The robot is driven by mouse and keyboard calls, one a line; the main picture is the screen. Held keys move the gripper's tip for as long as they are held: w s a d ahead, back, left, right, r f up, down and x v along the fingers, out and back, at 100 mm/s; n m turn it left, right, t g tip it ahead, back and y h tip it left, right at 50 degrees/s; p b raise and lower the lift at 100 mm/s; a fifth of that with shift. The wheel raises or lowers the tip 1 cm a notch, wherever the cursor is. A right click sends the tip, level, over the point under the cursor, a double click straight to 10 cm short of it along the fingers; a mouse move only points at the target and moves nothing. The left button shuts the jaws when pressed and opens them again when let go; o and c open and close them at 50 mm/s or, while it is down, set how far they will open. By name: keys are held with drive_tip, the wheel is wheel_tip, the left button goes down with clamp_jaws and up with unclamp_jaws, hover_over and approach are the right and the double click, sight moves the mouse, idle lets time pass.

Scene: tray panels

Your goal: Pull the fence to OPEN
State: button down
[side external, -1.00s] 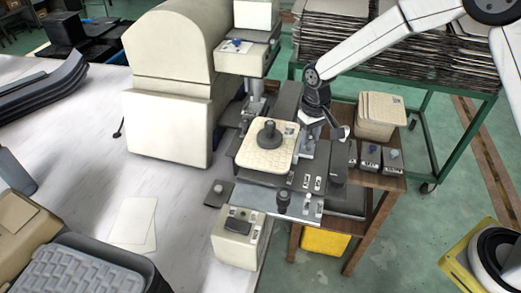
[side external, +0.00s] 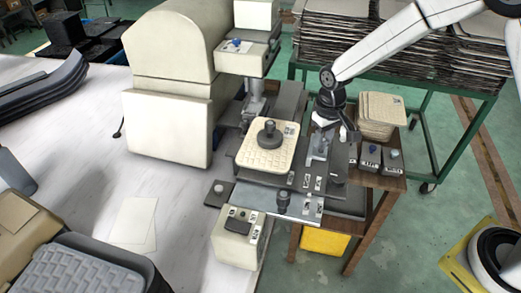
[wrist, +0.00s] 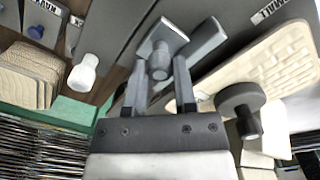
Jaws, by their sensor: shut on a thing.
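The fence (side external: 316,152) is a small grey metal piece on the dark machine bed, right of the cream woven tray panel (side external: 262,158) and apart from it. In the wrist view, its pale grey plate (wrist: 163,36) carries a round knob (wrist: 160,66). My gripper (side external: 322,136) is on the fence from above. In the wrist view my gripper (wrist: 161,75) has one finger on each side of the knob and is shut on it. My gripper partly hides the fence in the side view. I cannot read an OPEN mark.
A dark round clamp knob (side external: 269,134) stands on the tray panel. Small control boxes with knobs (side external: 371,155) and a stack of cream panels (side external: 378,115) stand to the right on the wooden table. The press head (side external: 247,50) overhangs the back.

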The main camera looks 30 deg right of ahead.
sight(334, 157)
drive_tip(key=shift+s+d, duration=1.35)
drive_tip(key=shift+d, duration=0.05)
drive_tip(key=shift+c, duration=2)
unclamp_jaws()
drive_tip(key=shift+r, duration=0.15)
wheel_tip(334, 157, up, 8)
drive_tip(key=shift+f, duration=0.2)
drive_tip(key=shift+s, duration=0.15)
drive_tip(key=s+d+f+t, duration=0.1)
drive_tip(key=s+f+t, duration=0.1)
drive_tip(key=s, duration=1.1)
drive_tip(key=shift+d+f+t, duration=0.3)
drive_tip(key=shift+f, duration=0.25)
